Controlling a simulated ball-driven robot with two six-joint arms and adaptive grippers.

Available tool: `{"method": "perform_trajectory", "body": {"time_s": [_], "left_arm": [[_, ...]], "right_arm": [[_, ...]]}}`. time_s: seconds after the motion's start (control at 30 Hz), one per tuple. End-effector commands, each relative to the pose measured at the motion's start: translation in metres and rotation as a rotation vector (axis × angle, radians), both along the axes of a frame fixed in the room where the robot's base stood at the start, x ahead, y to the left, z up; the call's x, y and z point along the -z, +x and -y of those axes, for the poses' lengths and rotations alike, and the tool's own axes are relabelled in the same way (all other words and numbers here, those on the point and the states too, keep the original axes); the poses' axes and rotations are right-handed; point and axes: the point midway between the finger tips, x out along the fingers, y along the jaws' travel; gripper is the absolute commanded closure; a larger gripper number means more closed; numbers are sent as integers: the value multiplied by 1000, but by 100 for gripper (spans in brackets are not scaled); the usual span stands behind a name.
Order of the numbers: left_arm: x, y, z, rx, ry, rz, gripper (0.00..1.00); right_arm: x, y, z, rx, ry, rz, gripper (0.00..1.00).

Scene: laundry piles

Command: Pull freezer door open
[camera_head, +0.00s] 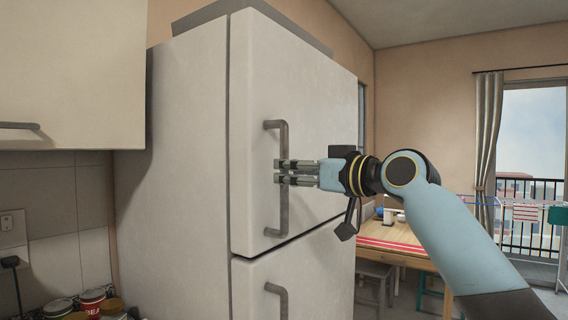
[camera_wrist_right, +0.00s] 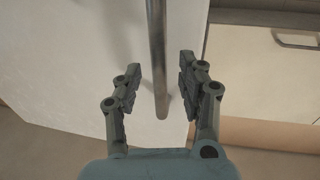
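The white fridge-freezer has an upper door (camera_head: 300,85) and a lower door (camera_head: 318,277), both shut against the body. The upper door has a grey vertical bar handle (camera_head: 283,215). My right gripper (camera_head: 279,172) is at the middle of this handle. In the right wrist view, the handle (camera_wrist_right: 157,50) runs between the two fingers of my right gripper (camera_wrist_right: 159,72), which are apart with a gap on each side. My left gripper is not in view.
The lower door has its own handle (camera_head: 278,295). A wall cabinet (camera_head: 75,80) hangs at the left, with several cans (camera_head: 92,297) below. A wooden table (camera_head: 395,240) and a balcony door stand behind my right arm.

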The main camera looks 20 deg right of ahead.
Motion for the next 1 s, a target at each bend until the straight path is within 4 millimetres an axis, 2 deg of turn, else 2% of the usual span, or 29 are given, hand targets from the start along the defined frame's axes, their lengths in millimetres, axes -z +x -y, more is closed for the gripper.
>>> {"method": "perform_trajectory", "body": {"time_s": [0.1, 0.2, 0.53, 0.83, 1.0], "left_arm": [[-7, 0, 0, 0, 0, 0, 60], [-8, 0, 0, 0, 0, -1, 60], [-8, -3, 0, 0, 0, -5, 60], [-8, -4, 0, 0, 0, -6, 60], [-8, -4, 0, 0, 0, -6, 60]], "right_arm": [[-2, 16, -8, -1, 4, -1, 60], [-1, 23, -11, 0, 2, -1, 60], [1, 27, -13, 1, 0, 0, 60], [1, 26, -13, 1, 0, 0, 99], [1, 26, -13, 1, 0, 0, 100]]}}
